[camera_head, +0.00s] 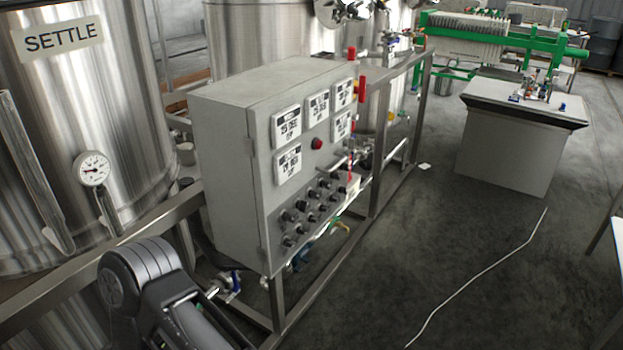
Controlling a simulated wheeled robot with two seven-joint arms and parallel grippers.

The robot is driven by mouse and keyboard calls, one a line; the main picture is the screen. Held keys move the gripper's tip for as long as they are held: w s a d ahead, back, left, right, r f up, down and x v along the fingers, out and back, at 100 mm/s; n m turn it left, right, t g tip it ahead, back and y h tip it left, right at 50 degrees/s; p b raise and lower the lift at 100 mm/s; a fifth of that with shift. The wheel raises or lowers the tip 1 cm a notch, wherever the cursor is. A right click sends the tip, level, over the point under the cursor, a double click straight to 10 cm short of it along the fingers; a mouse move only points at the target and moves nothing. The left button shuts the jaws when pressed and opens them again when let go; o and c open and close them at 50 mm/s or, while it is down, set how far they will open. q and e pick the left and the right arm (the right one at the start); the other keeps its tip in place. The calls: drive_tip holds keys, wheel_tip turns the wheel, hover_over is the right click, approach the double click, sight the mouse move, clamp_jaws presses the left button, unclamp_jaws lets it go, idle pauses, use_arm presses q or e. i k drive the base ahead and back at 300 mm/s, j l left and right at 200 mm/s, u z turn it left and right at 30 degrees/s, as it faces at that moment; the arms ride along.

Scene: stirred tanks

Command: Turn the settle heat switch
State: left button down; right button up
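A grey control cabinet (225,150) stands in the middle of the view, its front panel facing right. Several black rotary knobs (311,206) sit in rows on the lower part of the panel. Their labels are too small to read, so I cannot tell which knob is the settle heat switch. The steel tank (70,120) marked SETTLE stands at the left, with a round dial gauge (93,169) on its side. A dark link of my arm shows at the lower left, in front of the frame and apart from the knobs. Neither gripper shows.
Several white display units (288,126) and a red button (317,144) are above the knobs. A steel frame (277,303) runs below the cabinet, with pipes and valves behind. Open floor (450,250) lies to the right, crossed by a white cable (478,275). A grey-white bench (505,150) stands beyond.

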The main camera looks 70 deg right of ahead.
sight(300, 231)
drive_tip(key=z, duration=2.4)
